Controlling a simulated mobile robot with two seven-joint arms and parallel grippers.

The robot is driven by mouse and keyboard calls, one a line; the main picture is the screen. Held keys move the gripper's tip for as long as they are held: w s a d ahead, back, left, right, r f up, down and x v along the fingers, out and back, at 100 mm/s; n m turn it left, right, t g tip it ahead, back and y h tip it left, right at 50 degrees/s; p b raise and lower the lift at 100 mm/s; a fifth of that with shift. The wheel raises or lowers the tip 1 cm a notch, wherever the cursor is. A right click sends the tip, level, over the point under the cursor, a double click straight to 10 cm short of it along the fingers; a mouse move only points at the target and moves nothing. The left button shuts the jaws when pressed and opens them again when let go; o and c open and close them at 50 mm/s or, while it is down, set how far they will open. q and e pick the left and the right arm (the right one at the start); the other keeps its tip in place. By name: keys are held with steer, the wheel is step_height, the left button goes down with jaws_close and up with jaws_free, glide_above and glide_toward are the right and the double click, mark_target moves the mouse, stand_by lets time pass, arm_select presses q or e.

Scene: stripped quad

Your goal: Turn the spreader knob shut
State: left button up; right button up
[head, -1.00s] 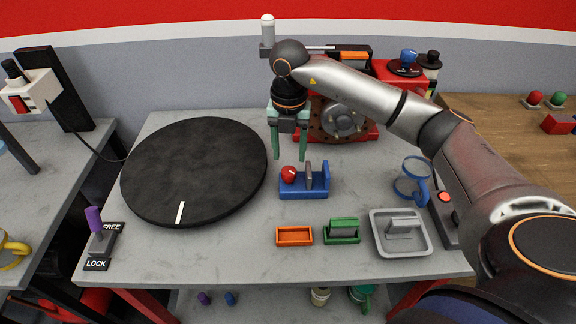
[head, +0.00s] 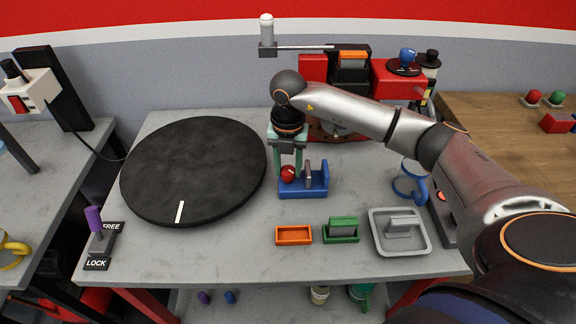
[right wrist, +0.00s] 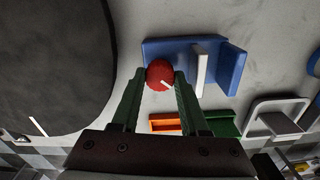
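A red ball-shaped knob (head: 288,173) with a white mark sits on a blue block fixture (head: 304,192) in the middle of the bench. A grey plate (head: 308,173) stands upright in the fixture, between the knob and a blue end wall. My right gripper (head: 289,172) points down over the knob with one green finger on each side. In the right wrist view the red knob (right wrist: 160,75) fills the gap between the fingertips (right wrist: 160,78), which appear to touch it. The fixture's blue body (right wrist: 185,50) lies beyond the knob. My left gripper is out of view.
A large black disc (head: 192,172) lies left of the fixture. An orange tray (head: 294,235), a green holder (head: 341,231) and a grey tray (head: 400,248) are in front. A blue mug (head: 411,182) stands right. A red machine (head: 398,82) stands behind.

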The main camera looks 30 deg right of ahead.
jaws_close()
